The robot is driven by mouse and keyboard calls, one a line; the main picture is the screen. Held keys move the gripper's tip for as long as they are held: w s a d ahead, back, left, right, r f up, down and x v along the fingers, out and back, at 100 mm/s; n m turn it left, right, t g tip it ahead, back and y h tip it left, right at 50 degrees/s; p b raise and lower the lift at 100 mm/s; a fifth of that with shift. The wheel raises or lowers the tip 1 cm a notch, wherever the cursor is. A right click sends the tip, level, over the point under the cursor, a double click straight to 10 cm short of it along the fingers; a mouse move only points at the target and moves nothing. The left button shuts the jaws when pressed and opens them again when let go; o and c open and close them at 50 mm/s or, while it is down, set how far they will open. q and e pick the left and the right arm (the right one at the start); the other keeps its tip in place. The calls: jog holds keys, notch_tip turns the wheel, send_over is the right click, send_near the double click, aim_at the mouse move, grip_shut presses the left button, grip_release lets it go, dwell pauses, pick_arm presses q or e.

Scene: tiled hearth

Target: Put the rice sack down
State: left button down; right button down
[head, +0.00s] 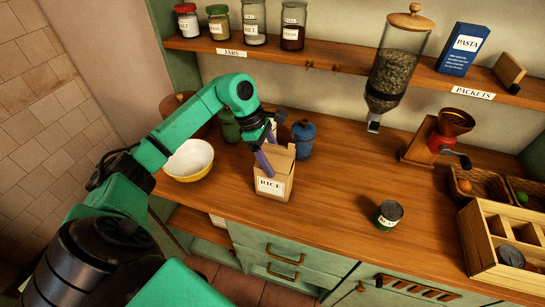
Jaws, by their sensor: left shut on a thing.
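The rice sack (272,186) is a tan paper bag with a white RICE label and an open top. It is upright at the front of the wooden counter (335,205), left of the middle. My left gripper (268,158), with purple fingers, reaches down to it from the left arm and is shut on its upper left side. One finger shows against the sack; the other is partly hidden. I cannot tell whether the sack's base touches the counter. My right gripper is out of view.
A yellow-white bowl (189,160) stands left of the sack. A blue canister (303,140) is close behind it. A can (388,215), a grinder (437,140) and a wooden crate (480,245) stand to the right. The counter between sack and can is clear.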

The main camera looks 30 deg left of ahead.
pick_arm(q)
grip_release()
jog(key=shift+s, duration=0.1)
